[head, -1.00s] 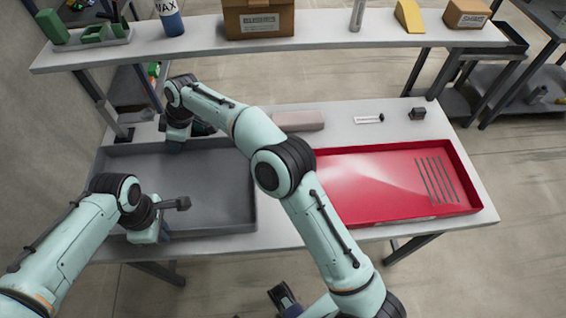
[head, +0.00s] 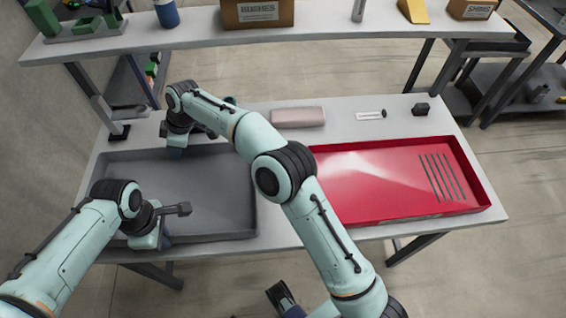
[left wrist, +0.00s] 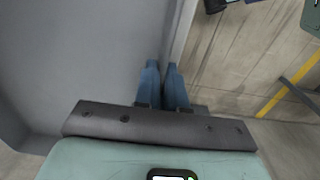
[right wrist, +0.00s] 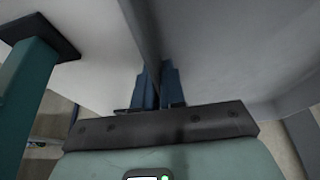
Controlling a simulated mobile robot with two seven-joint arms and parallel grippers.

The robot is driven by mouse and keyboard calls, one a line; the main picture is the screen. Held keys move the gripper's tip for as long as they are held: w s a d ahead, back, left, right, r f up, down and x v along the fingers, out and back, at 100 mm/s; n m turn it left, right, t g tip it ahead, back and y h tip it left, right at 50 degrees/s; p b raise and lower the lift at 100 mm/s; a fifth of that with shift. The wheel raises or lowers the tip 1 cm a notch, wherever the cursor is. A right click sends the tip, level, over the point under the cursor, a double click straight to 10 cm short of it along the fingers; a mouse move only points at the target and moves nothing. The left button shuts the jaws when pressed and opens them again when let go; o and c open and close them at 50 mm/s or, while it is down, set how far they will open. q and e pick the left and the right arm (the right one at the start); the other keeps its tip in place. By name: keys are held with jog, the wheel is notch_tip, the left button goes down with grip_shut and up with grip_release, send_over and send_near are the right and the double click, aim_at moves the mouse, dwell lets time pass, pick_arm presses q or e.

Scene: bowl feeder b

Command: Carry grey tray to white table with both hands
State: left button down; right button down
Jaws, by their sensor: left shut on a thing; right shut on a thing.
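The grey tray (head: 215,185) sits at the left end of the light-topped table (head: 285,240), and looks empty where I can see into it. My left gripper (head: 165,242) is shut on its near wall; the left wrist view shows the blue fingers (left wrist: 163,75) on either side of the rim. My right gripper (head: 174,153) is shut on the far wall; the right wrist view shows its fingers (right wrist: 153,75) closed around the rim. My right arm crosses the tray's far right corner and hides part of it. I cannot tell whether the tray touches the tabletop.
A red tray (head: 345,190) with several thin rods (head: 442,177) lies to the right. Behind are a pinkish block (head: 298,117), a small dark block (head: 421,109) and a label (head: 369,115).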

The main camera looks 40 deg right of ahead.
pick_arm(q)
jog(key=shift+f+b, duration=0.45)
jog(key=shift+f, duration=0.2)
pick_arm(e)
jog(key=shift+a+f, duration=0.1)
jog(key=shift+f, duration=0.6)
pick_arm(q)
jog(key=c, duration=1.2)
grip_release()
pick_arm(e)
jog(key=c, duration=1.2)
grip_release()
pick_arm(q)
jog(key=shift+r, duration=0.1)
notch_tip(320, 180, up, 12)
jog(key=shift+f, duration=0.2)
pick_arm(e)
jog(key=shift+s+r, duration=0.1)
jog(key=shift+r, duration=0.1)
pick_arm(q)
jog(key=shift+r, duration=0.15)
pick_arm(e)
jog(key=v, duration=1.1)
jog(key=shift+s+r, duration=0.1)
jog(key=shift+r, duration=0.25)
